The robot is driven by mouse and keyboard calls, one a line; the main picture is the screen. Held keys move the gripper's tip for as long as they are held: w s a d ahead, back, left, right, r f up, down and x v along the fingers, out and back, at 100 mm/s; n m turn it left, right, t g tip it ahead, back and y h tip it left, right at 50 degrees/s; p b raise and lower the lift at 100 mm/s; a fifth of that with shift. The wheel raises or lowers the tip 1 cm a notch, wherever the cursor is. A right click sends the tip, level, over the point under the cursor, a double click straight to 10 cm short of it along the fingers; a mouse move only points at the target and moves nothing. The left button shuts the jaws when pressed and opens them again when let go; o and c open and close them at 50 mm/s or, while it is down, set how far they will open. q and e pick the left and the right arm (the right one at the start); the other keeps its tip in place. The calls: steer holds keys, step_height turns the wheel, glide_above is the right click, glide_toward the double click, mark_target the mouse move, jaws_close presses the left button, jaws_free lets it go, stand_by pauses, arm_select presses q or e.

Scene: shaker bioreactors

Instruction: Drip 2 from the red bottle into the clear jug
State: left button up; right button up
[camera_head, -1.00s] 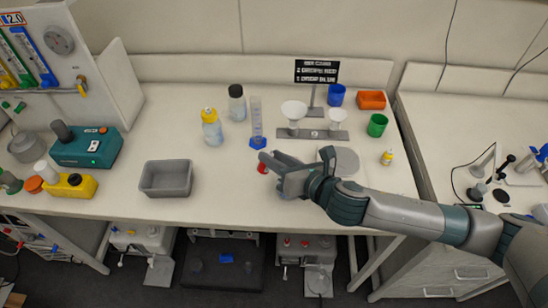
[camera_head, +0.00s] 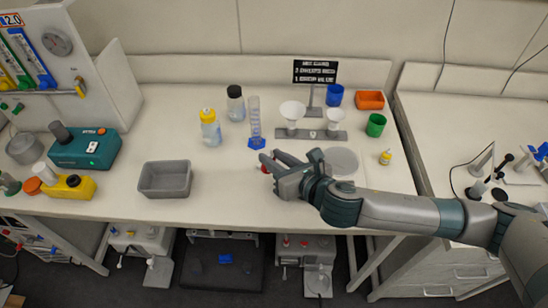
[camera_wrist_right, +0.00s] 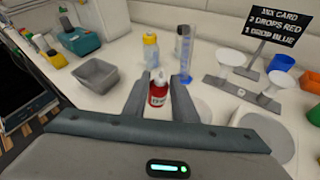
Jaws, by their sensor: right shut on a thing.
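The small red bottle (camera_wrist_right: 158,91) with a white tip stands upright between the fingers of my right gripper (camera_wrist_right: 157,92) in the right wrist view. In the head view only a bit of the red bottle (camera_head: 264,169) shows beside the fingertips of my right gripper (camera_head: 268,164). This gripper is shut on it, low over the front middle of the bench. I cannot make out a clear jug with certainty; a pale round disc (camera_head: 342,160) lies right of the gripper, partly hidden by my arm. My left gripper is out of view.
A measuring cylinder (camera_head: 255,124) with a blue base stands behind the gripper, beside a yellow-capped bottle (camera_head: 210,130). A grey tray (camera_head: 165,179) is left; bench between is clear.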

steer(key=shift+d+n+h, duration=0.1)
steer(key=shift+n+h, duration=0.4)
steer(key=shift+n, duration=0.2)
steer(key=shift+w, duration=0.1)
steer(key=w+d+r+m+t+h+b, duration=0.1)
steer(key=w+d+r+m+h+b, duration=0.1)
steer(key=d+b, duration=0.6)
steer(key=w+d+r+m+t+h+b, duration=0.1)
steer(key=w+d+r+m+h+b, duration=0.2)
steer(key=d+b, duration=0.4)
steer(key=shift+w+d+r+m+t+h+b, duration=0.3)
steer(key=shift+d+r+m+h, duration=0.65)
steer(key=shift+d, duration=2.75)
